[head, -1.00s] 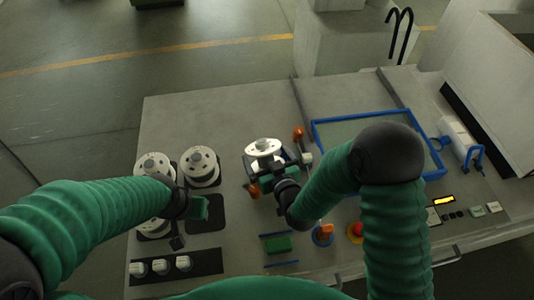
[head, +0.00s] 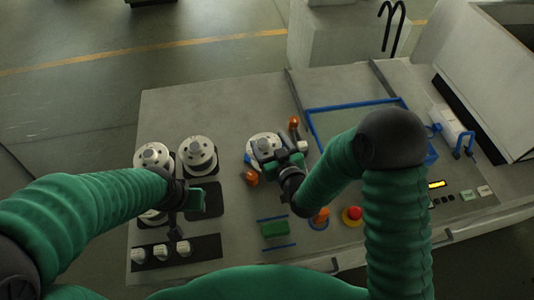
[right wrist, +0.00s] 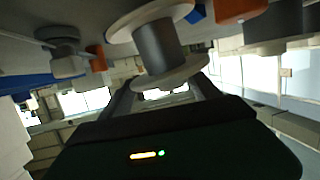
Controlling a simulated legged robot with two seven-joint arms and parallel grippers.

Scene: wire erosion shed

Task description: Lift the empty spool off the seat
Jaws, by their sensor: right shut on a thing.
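The empty spool (head: 263,146), with pale flanges, is at the middle of the bench in the head view. My right gripper (head: 278,157) is at its right front side and covers part of it. In the right wrist view the spool (right wrist: 155,45) shows a bare grey core between two flanges. It stands at the fingers of my right gripper (right wrist: 160,95), which is shut on it. The seat under it is mostly hidden, and I cannot tell whether the spool is clear of it. My left gripper (head: 190,196) is over the left part of the bench; its fingers are unclear.
Other pale spools (head: 198,156) stand at the left of the bench. Orange knobs (head: 251,178) and a red button (head: 352,214) are near the right gripper. A blue frame (head: 355,104) lies to the right. Bare bench lies behind the spools.

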